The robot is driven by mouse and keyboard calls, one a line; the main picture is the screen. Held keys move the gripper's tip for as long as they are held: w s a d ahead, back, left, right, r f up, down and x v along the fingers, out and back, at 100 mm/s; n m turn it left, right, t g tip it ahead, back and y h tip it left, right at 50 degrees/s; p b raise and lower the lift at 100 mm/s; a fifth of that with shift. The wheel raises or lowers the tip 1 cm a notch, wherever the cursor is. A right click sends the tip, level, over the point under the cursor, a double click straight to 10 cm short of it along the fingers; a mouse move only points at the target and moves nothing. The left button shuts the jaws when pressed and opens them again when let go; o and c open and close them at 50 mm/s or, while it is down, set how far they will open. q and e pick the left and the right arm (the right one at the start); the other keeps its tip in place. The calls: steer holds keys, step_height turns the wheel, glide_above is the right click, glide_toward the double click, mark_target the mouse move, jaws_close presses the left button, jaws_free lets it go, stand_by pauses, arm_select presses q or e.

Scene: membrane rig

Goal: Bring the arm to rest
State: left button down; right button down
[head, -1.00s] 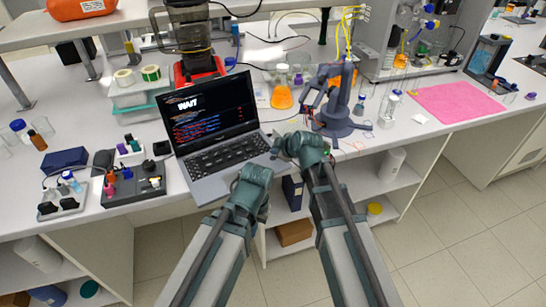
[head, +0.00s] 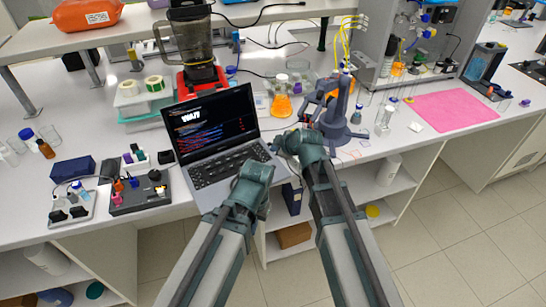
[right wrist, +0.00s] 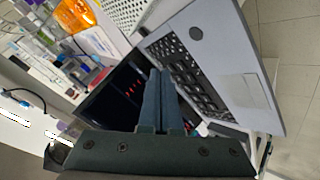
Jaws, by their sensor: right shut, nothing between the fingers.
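A small dark blue-grey desktop robot arm (head: 340,118) stands on the bench, its links folded up and bent to the left. An open laptop (head: 215,138) beside it shows "WAIT" in large white letters above coloured text lines. My right gripper (head: 278,147) is just right of the laptop's keyboard in the head view. In the right wrist view its fingers (right wrist: 160,100) are shut together and empty, in front of the laptop (right wrist: 185,65). My left arm is bent below the laptop's front edge; its fingers do not show.
A red-based blender (head: 190,45) stands behind the laptop. An orange flask (head: 281,106) is left of the small arm. A pink mat (head: 455,108) lies at the right. Shelves are under the bench.

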steer(key=s+d+f+m+g+h, duration=0.1)
steer(key=s+f+m+g+h, duration=0.1)
steer(key=s, duration=0.6)
steer(key=s+d+f+m+g+h, duration=0.2)
steer(key=s+m, duration=0.3)
steer(key=s, duration=0.4)
steer(key=s+d+f+m+g+h, duration=0.2)
steer(key=s+m+g, duration=0.2)
steer(key=s, duration=0.5)
steer(key=shift+d+f, duration=0.15)
steer(key=shift+f, duration=0.1)
